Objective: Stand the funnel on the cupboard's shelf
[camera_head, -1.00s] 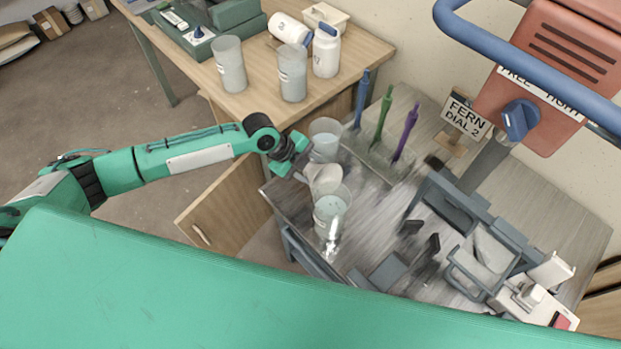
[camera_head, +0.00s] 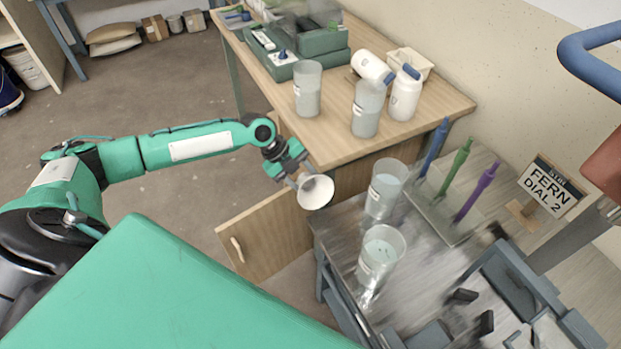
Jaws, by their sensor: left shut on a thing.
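My left gripper (camera_head: 293,173) is shut on a white funnel (camera_head: 316,192). The funnel's wide mouth faces the camera, tilted toward the right. It is held in the air near the left end of the grey table, above the cupboard door. The cupboard door (camera_head: 268,232) is pale wood with a handle and stands open below the wooden bench. The cupboard's shelf is hidden behind the bench top and the arm. My right gripper is not in view.
The wooden bench (camera_head: 335,140) carries two more cups, white bottles and a green case (camera_head: 310,62). Blue, green and purple tools stand in a rack. Open floor lies left.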

